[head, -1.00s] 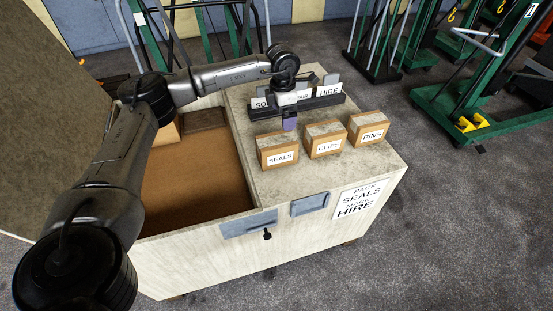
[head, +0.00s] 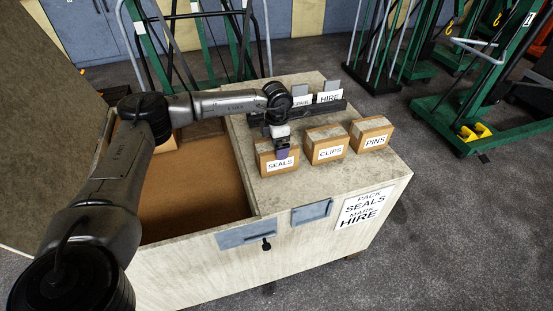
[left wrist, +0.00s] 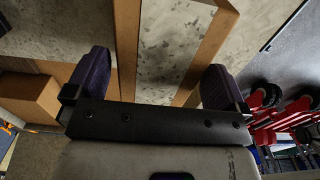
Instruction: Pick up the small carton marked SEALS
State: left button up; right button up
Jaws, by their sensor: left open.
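The small carton marked SEALS (head: 280,167) stands upright on the pale cabinet top (head: 330,178), leftmost in a row of three. My left gripper (head: 282,152) points down at this carton from its back side and hides part of its top. In the left wrist view the open purple fingers (left wrist: 157,82) lie either side of the carton's grey-topped surface (left wrist: 168,48). The fingers look clear of its cardboard edges; how far down they reach is unclear. My right gripper is in neither current view.
Cartons marked CLIPS (head: 328,151) and PINS (head: 373,140) stand to the right. A dark rack with cards, one reading HIRE (head: 328,98), stands behind. An open brown-floored compartment (head: 190,195) lies left. A notice (head: 364,208) reads PACK SEALS MARK HIRE.

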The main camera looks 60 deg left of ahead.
pick_arm(q)
jog(key=shift+f+b, duration=0.4)
jog(key=shift+f, duration=1)
jog(key=shift+s, duration=0.1)
jog(key=shift+c, duration=0.4)
jog(key=c, duration=0.9)
jog(key=shift+r, duration=0.1)
jog(key=shift+c, duration=0.2)
